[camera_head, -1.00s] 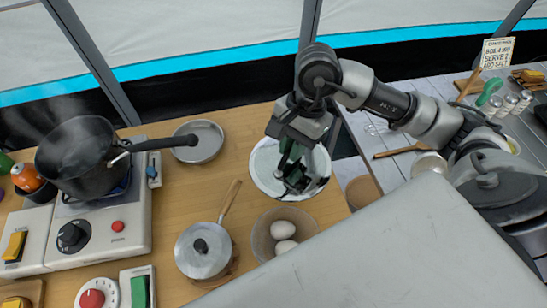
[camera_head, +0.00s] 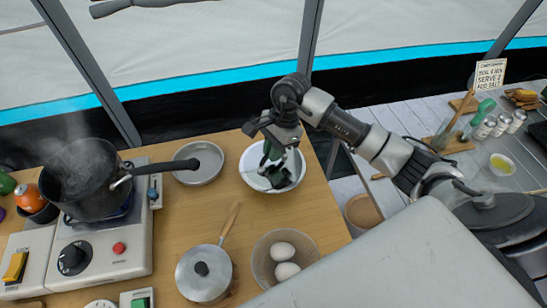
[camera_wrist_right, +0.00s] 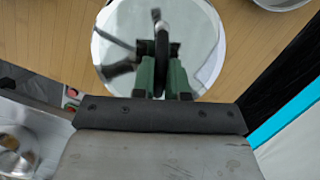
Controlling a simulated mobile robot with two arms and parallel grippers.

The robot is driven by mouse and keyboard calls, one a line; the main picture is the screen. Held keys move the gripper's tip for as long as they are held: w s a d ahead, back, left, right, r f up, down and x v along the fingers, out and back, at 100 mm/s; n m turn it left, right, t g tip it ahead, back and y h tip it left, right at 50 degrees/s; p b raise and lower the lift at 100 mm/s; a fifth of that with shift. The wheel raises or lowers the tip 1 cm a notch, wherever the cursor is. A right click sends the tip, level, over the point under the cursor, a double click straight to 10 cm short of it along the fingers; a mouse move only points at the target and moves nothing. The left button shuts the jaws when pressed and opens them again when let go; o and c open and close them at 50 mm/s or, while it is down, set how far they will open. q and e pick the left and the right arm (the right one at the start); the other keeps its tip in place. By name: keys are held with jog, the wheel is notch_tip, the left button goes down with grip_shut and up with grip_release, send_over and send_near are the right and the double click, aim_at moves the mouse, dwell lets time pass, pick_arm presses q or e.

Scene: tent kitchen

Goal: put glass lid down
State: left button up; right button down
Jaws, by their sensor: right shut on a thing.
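The glass lid (camera_head: 250,174) is a round, shiny, pale-rimmed disc at the far middle of the wooden table, right of a grey pan. My right gripper (camera_head: 276,166) is over it with green-sided fingers shut on its dark knob. In the right wrist view the lid (camera_wrist_right: 205,45) fills the top middle, with reflections in its glass; the fingers (camera_wrist_right: 163,62) grip the black knob. The lid looks about level. Whether its rim touches the table cannot be told. My left gripper is not in view.
The grey pan (camera_head: 205,160) lies just left of the lid. A steaming black pot (camera_head: 85,180) stands on the stove at left. A small lidded saucepan (camera_head: 204,285) and a bowl (camera_head: 262,268) with two eggs (camera_head: 284,251) are nearer. Bare wood lies between these.

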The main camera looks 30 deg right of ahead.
notch_tip(320, 180, down, 3)
jog(key=shift+s+f+p, duration=0.1)
jog(key=shift+f+p, duration=0.1)
jog(key=shift+p, duration=0.3)
jog(key=shift+f, duration=0.2)
jog(key=shift+f, duration=0.1)
jog(key=shift+f+b, duration=0.15)
jog(key=shift+b, duration=0.2)
jog(key=c, duration=1.1)
grip_release()
jog(key=shift+c, duration=0.2)
